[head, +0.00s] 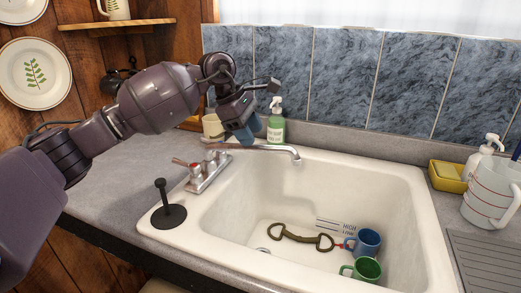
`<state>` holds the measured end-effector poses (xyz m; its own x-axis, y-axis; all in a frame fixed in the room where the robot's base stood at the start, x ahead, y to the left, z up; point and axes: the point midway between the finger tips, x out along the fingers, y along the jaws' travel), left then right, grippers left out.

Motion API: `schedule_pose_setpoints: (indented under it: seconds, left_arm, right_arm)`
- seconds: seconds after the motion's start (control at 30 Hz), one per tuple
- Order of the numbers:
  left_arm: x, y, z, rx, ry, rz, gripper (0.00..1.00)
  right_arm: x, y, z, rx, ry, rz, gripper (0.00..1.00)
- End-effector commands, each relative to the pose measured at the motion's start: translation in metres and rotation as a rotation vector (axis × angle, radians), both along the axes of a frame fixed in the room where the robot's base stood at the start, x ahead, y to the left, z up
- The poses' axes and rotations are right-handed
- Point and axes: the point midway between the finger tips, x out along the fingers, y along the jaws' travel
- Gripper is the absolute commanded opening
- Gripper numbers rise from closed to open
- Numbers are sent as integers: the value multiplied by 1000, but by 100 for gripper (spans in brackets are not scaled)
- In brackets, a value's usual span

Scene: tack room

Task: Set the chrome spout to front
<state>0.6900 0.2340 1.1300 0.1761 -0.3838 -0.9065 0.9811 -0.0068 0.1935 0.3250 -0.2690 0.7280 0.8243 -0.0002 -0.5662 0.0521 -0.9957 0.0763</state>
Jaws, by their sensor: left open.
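The chrome spout (268,148) is a long, thin tube. It reaches right from the tap base (209,172) on the left rim of the white sink (405,200), along the sink's back edge, and its tip turns down at the back of the basin. My left gripper (247,129) is open, with its bluish fingertips pointing down just above or behind the near-base part of the spout. I cannot tell whether they touch it. Part of the spout's root is hard to make out below the gripper. My right gripper is not in view.
A green soap bottle (276,127) and a cream mug (213,127) stand close to my left gripper. A blue mug (368,243), a green mug (367,269) and a snaffle bit (300,239) lie in the basin.

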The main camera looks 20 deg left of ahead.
Motion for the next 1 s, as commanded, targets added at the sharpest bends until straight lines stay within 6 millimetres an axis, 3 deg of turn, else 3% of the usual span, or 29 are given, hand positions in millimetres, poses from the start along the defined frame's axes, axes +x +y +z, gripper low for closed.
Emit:
schedule_pose_setpoints:
  seconds: [0.1, 0.3, 0.77, 1.0]
  left_arm:
    - [4, -8, -21, -1, 4, -1, 48]
    - [8, -18, -42, -1, 2, -1, 48]
    - [10, -21, -51, 0, 0, 1, 48]
    - [10, -21, -51, 0, 0, 1, 13]
  right_arm:
    - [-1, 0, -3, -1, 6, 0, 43]
    - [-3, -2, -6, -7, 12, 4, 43]
    - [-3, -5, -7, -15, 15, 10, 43]
    - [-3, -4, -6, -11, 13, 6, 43]
